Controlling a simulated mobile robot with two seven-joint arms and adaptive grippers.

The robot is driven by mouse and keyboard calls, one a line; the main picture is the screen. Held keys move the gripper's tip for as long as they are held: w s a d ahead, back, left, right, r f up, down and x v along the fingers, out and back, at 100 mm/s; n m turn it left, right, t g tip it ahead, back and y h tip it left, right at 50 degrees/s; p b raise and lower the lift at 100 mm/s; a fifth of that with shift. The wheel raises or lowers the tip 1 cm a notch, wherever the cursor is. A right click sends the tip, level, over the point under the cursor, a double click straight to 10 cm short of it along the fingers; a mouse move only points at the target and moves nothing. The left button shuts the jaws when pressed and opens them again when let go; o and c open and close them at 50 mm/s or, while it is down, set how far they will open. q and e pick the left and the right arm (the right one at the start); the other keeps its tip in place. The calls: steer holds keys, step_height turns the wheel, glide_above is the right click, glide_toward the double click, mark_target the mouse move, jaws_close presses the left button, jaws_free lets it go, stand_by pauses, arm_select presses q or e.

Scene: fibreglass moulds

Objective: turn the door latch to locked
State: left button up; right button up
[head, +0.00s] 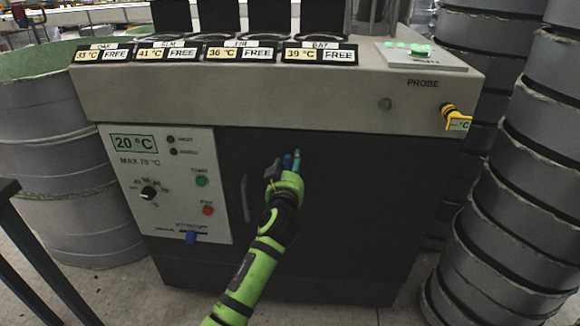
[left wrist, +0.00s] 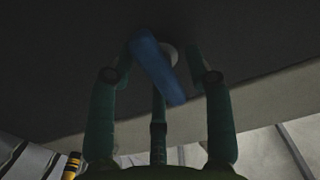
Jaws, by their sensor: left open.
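The door latch is a blue bar (left wrist: 158,70) on a pale round pivot, set on the dark door (head: 345,200). In the left wrist view it slants from upper left to lower right. My left gripper (head: 283,166) is at the upper middle of the door and largely hides the latch in the head view; a bit of blue (head: 288,161) shows among its fingertips. In the left wrist view the fingers of my left gripper (left wrist: 165,65) are spread apart on both sides of the latch, with one below. I cannot tell whether they touch it. My right gripper is not in view.
A grey door handle (head: 245,198) is left of my gripper. A yellow-tagged probe (head: 457,120) sticks out at right. Stacked grey drums (head: 510,190) stand close on the right.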

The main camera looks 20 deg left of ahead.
arm_select(q)
steer(key=c, duration=1)
